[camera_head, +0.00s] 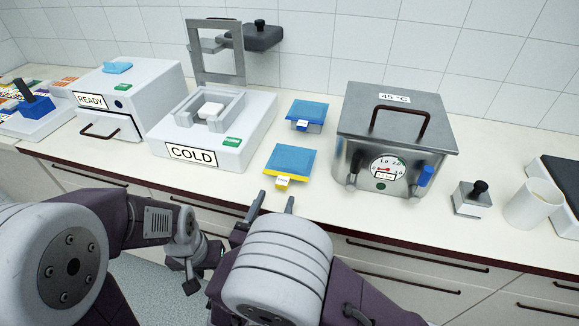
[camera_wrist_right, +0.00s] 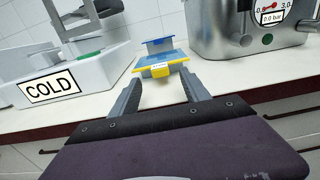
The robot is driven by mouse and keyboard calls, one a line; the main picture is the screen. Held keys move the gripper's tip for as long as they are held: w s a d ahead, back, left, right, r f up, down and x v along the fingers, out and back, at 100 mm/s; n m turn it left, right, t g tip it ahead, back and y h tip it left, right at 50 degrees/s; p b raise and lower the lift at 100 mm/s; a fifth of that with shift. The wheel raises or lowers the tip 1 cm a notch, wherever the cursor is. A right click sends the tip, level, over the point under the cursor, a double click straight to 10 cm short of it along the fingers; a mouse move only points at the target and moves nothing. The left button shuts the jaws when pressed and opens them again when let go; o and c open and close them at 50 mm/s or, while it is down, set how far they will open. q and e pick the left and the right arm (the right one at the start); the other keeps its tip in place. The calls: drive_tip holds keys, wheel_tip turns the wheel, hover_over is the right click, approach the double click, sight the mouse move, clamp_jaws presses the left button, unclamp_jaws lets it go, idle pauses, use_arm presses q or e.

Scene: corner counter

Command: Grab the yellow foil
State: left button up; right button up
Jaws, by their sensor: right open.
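The yellow foil (camera_head: 284,181) is a flat item with a blue top, a yellow front edge and a small white label. It lies on the counter, right of the COLD device; it also shows in the right wrist view (camera_wrist_right: 160,70). My right gripper (camera_head: 272,205) is open and empty in front of it, with its fingers pointing at the yellow edge. In the right wrist view the foil appears between and beyond the fingertips (camera_wrist_right: 161,84), apart from them. My left gripper (camera_head: 192,276) hangs low in front of the drawers; its jaws are unclear.
A similar blue-edged foil (camera_head: 307,113) lies behind. The COLD device (camera_head: 237,150) stands left, the READY box (camera_head: 150,80) further left. A steel 45 °C box (camera_head: 410,150) stands right, then a small metal block (camera_head: 470,200) and white cup (camera_head: 533,203). The counter's front edge is dark.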

sight(281, 187)
drive_tip(key=x, duration=0.5)
drive_tip(key=shift+b, duration=0.4)
drive_tip(key=shift+c, duration=0.3)
drive_tip(key=shift+s, duration=0.1)
clamp_jaws()
wheel_tip(281, 187, up, 10)
drive_tip(key=p, duration=0.2)
drive_tip(key=shift+p, duration=0.4)
